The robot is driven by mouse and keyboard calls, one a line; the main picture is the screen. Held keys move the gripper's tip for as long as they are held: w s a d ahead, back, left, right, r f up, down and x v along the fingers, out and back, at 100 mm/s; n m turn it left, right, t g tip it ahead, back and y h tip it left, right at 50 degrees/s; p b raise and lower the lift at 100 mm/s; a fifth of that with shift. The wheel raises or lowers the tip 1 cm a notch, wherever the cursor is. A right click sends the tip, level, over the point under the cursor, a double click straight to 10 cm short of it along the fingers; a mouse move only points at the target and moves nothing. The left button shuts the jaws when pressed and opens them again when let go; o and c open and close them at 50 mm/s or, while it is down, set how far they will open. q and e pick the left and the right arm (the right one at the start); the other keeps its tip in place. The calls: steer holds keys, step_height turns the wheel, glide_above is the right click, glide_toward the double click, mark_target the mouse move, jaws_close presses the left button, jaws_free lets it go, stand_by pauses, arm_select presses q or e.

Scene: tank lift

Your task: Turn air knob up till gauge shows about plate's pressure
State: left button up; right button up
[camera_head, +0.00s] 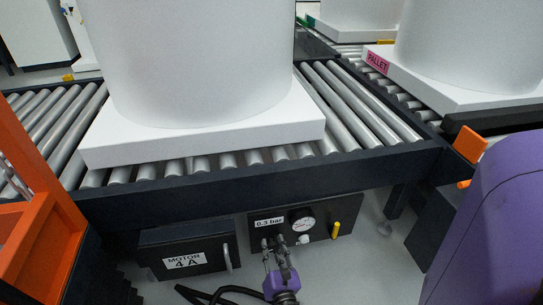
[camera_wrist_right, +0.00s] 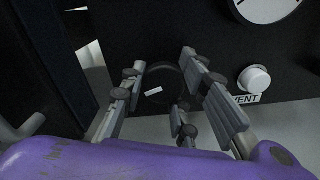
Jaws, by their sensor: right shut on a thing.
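The dark round air knob (camera_wrist_right: 165,82) with a short white mark shows in the right wrist view, low on the black panel. My right gripper (camera_wrist_right: 162,66) has its grey fingers on both sides of the knob and is shut on it. In the head view my right gripper (camera_head: 273,243) reaches up to the panel and mostly hides the knob. The plate (camera_head: 268,222) reads "0.3 bar". The round white gauge (camera_head: 303,224) is right of it; its needle is too small to read surely. The gauge's lower edge (camera_wrist_right: 264,8) shows in the wrist view. My left gripper is not in view.
A white vent button (camera_wrist_right: 254,80) sits right of the knob, close to a finger. A yellow lever (camera_head: 336,230) is farther right. A "MOTOR 4 A" box (camera_head: 190,249) with a handle is left. The roller conveyor (camera_head: 250,187) with a big white tank (camera_head: 195,60) overhangs the panel.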

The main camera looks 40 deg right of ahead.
steer(key=shift+w+a+m, duration=0.15)
steer(key=shift+a+m, duration=0.15)
steer(key=shift+m, duration=0.1)
stand_by(0.4)
steer(key=m, duration=0.4)
steer(key=shift+r+m, duration=0.2)
steer(key=shift+m, duration=0.1)
steer(key=m, duration=0.6)
steer(key=shift+r, duration=0.1)
steer(key=m, duration=0.6)
steer(key=shift+d+m, duration=0.2)
steer(key=shift+m, duration=0.2)
steer(key=m, duration=0.5)
steer(key=shift+s+d, duration=0.2)
steer(key=shift+d+m, duration=0.1)
steer(key=shift+m, duration=0.2)
steer(key=o, duration=1.1)
steer(key=shift+s, duration=0.1)
steer(key=shift+c, duration=0.2)
